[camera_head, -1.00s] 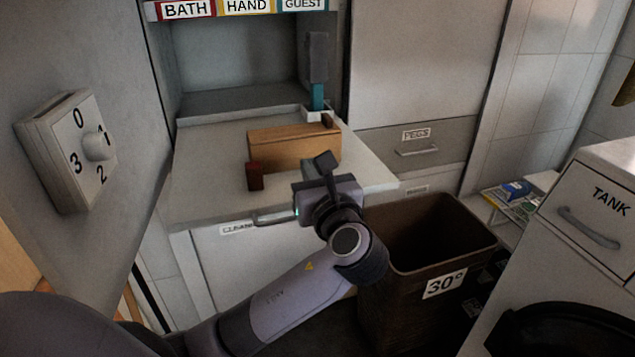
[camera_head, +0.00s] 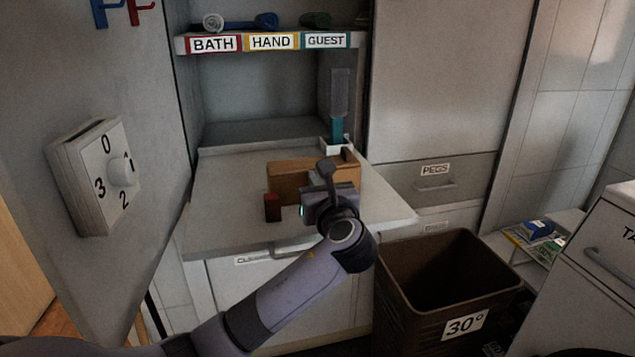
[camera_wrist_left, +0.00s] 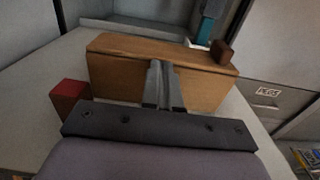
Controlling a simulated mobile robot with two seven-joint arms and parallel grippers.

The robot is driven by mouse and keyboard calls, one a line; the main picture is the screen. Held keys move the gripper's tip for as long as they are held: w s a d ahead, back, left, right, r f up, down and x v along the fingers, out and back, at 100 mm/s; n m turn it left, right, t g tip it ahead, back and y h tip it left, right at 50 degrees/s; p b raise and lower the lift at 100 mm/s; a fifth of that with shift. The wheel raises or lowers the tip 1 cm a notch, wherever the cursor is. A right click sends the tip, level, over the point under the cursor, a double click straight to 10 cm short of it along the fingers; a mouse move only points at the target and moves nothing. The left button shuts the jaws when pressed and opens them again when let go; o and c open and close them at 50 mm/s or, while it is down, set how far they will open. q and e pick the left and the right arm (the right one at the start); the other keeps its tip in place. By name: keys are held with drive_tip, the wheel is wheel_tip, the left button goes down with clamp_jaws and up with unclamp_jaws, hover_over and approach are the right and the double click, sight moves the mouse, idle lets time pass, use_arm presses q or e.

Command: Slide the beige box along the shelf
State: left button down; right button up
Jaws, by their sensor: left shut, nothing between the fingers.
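The beige box (camera_head: 285,182), a long tan block, lies on the pale shelf (camera_head: 225,220) that juts out below the labelled niche. My left gripper (camera_head: 320,180) is shut and empty, in front of the box's long near side. In the left wrist view the closed fingers (camera_wrist_left: 163,85) overlap the middle of the box's near face (camera_wrist_left: 115,75); whether they touch it I cannot tell. Part of the box is hidden behind my gripper in the head view. My right gripper is not in view.
A small red block (camera_head: 272,207) stands just in front of the box's left end. A small brown block (camera_wrist_left: 224,52) is by its right end. A teal-handled brush (camera_head: 338,115) stands at the back right. A brown bin (camera_head: 450,280) is right of the shelf.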

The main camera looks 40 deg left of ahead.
sight(309, 163)
use_arm(q)
drive_tip(key=p+x, duration=0.1)
drive_tip(key=x, duration=0.1)
drive_tip(key=p+x, duration=0.1)
drive_tip(key=x, duration=0.1)
drive_tip(key=p+x, duration=0.1)
drive_tip(key=x, duration=0.1)
drive_tip(key=shift+r, duration=0.3)
drive_tip(key=x, duration=0.3)
drive_tip(key=p+x, duration=0.1)
drive_tip(key=x, duration=0.4)
drive_tip(key=shift+w+a+f, duration=0.25)
drive_tip(key=shift+w, duration=0.05)
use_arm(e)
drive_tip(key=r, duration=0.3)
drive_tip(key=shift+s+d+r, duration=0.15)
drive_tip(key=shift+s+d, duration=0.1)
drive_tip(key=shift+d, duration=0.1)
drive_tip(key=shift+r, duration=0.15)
